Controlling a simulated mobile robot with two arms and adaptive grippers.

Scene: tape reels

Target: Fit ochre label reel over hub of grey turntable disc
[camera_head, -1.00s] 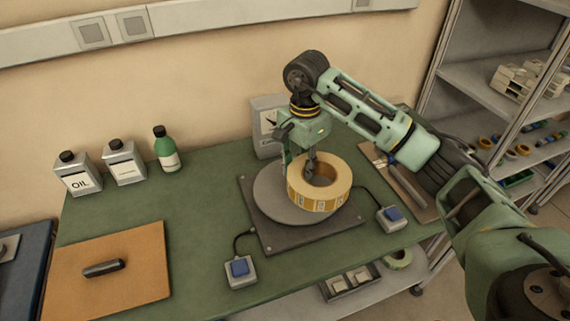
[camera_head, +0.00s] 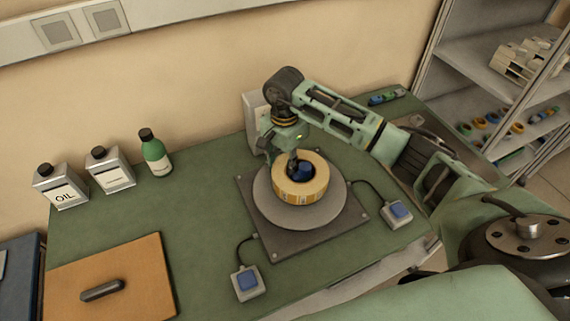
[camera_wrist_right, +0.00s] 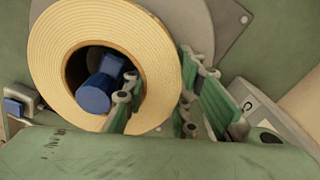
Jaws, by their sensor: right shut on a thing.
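The ochre label reel (camera_head: 301,189) is a thick ring held flat over the grey turntable disc (camera_head: 269,211). The blue hub (camera_head: 305,169) shows inside the reel's hole. In the right wrist view, the reel (camera_wrist_right: 62,50) surrounds the hub (camera_wrist_right: 95,95), with dark space around it; I cannot tell whether the reel touches the disc. My right gripper (camera_head: 291,172) is shut on the reel's wall. In the wrist view its fingers (camera_wrist_right: 158,104) straddle the wall, one inside the hole and one outside. My left gripper is not in view.
The turntable's square base (camera_head: 262,243) sits on the green bench, with blue-button switch boxes (camera_head: 247,283) (camera_head: 397,213) wired to it. Oil cans (camera_head: 62,188) and a green bottle (camera_head: 155,154) stand at the back left. An orange board (camera_head: 130,278) lies front left.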

